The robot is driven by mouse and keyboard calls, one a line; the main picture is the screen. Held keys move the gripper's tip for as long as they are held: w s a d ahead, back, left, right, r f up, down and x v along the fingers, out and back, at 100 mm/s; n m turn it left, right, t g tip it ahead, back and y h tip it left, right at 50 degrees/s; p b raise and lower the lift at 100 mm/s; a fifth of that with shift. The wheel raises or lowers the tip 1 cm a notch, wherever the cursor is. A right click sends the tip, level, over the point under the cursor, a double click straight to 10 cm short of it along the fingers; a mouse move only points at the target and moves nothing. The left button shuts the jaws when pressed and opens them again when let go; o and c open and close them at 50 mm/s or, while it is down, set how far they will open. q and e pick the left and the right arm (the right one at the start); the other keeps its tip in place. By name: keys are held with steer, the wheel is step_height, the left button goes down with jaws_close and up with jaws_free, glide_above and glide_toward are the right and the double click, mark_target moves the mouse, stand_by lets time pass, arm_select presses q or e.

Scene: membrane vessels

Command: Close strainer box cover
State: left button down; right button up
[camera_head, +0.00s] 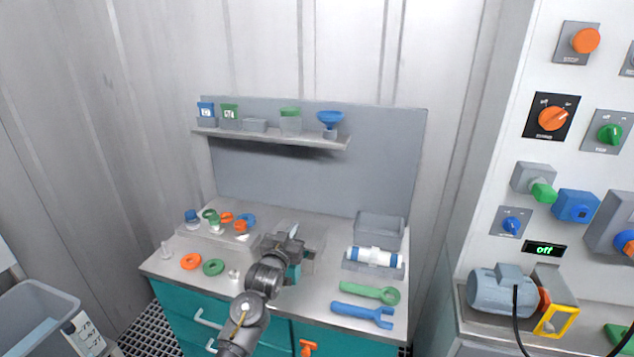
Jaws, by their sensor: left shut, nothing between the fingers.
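My left gripper (290,238) is over the middle of the bench, with its arm coming up from the bottom of the picture. Its fingers are shut with nothing between them. A low, clear-grey box-like thing (309,262) shows just right of and behind the gripper; it may be the strainer box. The gripper and wrist hide most of it, so I cannot tell how its cover stands or whether the gripper touches it. My right gripper is not in view.
A grey bin (380,229) stands at the bench's back right, behind a white-blue cartridge (374,256) in a tray. A green wrench (368,292) and blue wrench (361,315) lie in front. Coloured rings (213,267) and small parts lie left. A shelf (270,138) hangs above.

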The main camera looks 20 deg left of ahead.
arm_select(q)
steer(key=shift+s+f, duration=0.1)
steer(key=shift+f, duration=0.05)
stand_by(0.4)
steer(key=shift+s, duration=0.2)
steer(key=s+b, duration=0.2)
steer(key=s, duration=0.8)
steer(key=shift+s+d+f, duration=0.15)
steer(key=shift+s+d, duration=0.1)
steer(key=shift+d, duration=0.05)
